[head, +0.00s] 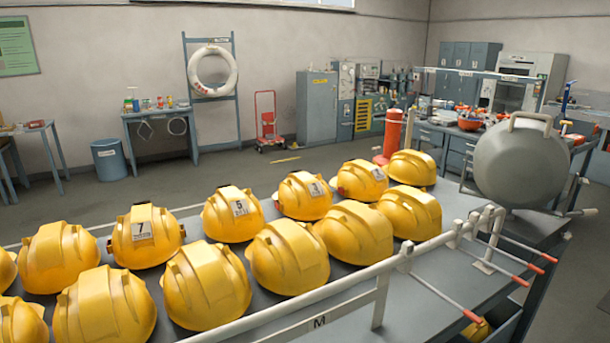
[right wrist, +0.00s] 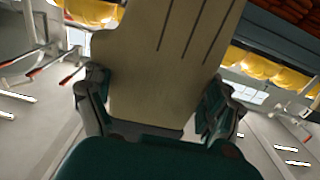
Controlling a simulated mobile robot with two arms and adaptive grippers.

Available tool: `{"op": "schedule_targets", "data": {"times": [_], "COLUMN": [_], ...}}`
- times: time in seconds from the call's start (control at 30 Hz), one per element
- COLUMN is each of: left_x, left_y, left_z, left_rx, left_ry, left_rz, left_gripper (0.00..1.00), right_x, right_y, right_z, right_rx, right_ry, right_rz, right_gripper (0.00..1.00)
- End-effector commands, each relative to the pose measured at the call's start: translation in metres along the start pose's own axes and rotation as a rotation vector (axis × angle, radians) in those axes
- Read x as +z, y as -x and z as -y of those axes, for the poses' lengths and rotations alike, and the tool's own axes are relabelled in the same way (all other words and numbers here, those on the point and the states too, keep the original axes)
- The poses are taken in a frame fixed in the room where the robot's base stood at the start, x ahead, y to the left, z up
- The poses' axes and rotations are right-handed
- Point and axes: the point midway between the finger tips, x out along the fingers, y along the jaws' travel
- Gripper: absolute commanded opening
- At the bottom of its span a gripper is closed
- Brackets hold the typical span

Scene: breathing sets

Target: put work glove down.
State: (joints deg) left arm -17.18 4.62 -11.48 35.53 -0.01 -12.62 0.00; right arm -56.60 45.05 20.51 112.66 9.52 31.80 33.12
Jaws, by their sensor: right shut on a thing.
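The work glove (right wrist: 160,75) fills the middle of the right wrist view as a flat beige piece with dark lines running along it. My right gripper (right wrist: 153,98) is shut on it, with one finger at each side edge. The glove's far end runs out of the top of the picture. A dark green rounded shape lies at the bottom of that view, and I cannot tell whether it belongs to the glove or the gripper. Neither gripper nor the glove shows in the head view.
Rows of yellow helmets (head: 290,258) cover the grey bench, with a white rail (head: 340,287) in front. Red-tipped pegs (head: 445,300) stick out at the bench's right end. A large grey tank (head: 520,165) stands beyond. A bare strip of bench top (head: 425,288) shows beside the rail.

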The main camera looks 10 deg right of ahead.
Motion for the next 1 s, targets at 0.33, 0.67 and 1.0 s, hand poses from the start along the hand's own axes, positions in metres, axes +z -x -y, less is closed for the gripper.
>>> {"op": "schedule_targets", "data": {"times": [0.33, 0.67, 1.0], "left_x": [0.0, 0.0, 0.001], "left_y": [-0.001, -0.002, -0.002], "left_z": [-0.002, -0.001, 0.0], "left_rx": [0.002, 0.001, 0.0], "left_ry": [0.0, 0.0, 0.0], "left_rz": [0.0, 0.0, 0.001], "left_gripper": [0.3, 0.3, 0.3], "right_x": [0.023, -0.028, -0.043], "right_y": [-0.031, -0.084, -0.092], "right_z": [0.107, 0.168, 0.175], "right_rx": [0.183, 0.345, 0.379], "right_ry": [-0.005, -0.003, -0.002], "right_rz": [0.016, -0.004, -0.006], "right_gripper": [0.55, 0.55, 0.55]}}
